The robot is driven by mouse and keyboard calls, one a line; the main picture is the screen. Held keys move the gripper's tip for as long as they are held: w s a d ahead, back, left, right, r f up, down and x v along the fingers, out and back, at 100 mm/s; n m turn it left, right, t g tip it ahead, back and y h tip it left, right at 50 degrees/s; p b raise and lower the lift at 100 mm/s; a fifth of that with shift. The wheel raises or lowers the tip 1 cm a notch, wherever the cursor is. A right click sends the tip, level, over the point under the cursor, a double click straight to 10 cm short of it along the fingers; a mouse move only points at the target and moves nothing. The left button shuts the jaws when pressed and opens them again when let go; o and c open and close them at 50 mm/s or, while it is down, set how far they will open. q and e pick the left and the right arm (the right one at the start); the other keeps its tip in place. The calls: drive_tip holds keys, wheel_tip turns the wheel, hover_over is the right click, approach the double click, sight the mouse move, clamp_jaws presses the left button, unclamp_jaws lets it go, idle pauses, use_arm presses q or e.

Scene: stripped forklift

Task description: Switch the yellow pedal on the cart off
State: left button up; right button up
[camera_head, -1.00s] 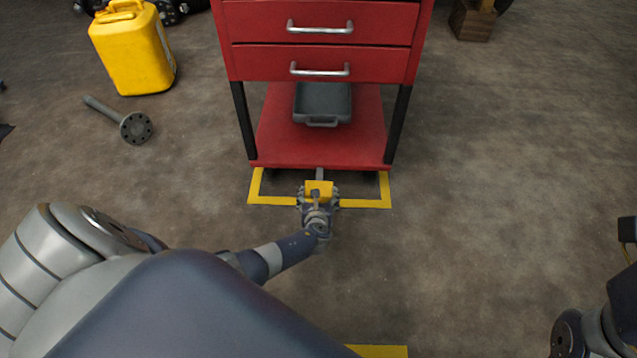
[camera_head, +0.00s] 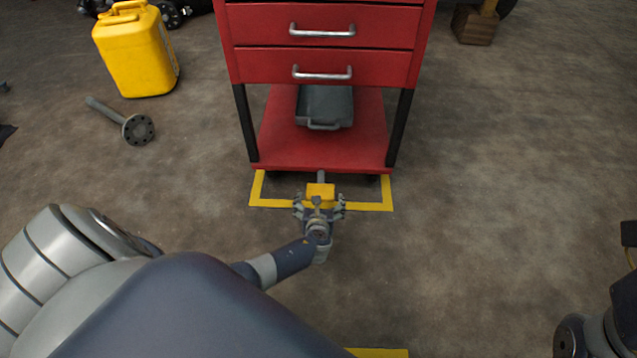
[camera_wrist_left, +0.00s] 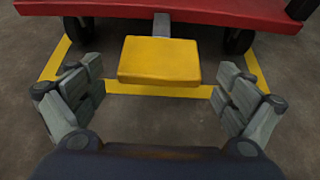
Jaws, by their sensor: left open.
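The yellow pedal (camera_head: 320,190) sticks out on a grey bar from under the front of the red cart (camera_head: 320,148). In the left wrist view the pedal (camera_wrist_left: 160,60) lies between and just beyond my finger ends. My left gripper (camera_head: 320,205) is open and empty, close in front of the pedal. In the left wrist view its fingers (camera_wrist_left: 160,92) are spread wide, apart from the pedal on both sides. My right arm shows in part at the lower right edge; its gripper is not clearly seen.
Yellow floor tape (camera_head: 370,206) frames the cart's front. A grey tray (camera_head: 325,105) sits on the cart's lower shelf. A yellow canister (camera_head: 135,52) and a flanged shaft (camera_head: 137,129) are on the floor at left. A wooden block (camera_head: 474,25) stands at back right. The floor right of the cart is clear.

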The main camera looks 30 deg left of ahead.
use_arm(q)
drive_tip(key=v, duration=0.9)
drive_tip(key=shift+s+d+r, duration=0.15)
drive_tip(key=shift+s+r, duration=0.05)
drive_tip(key=shift+s, duration=0.05)
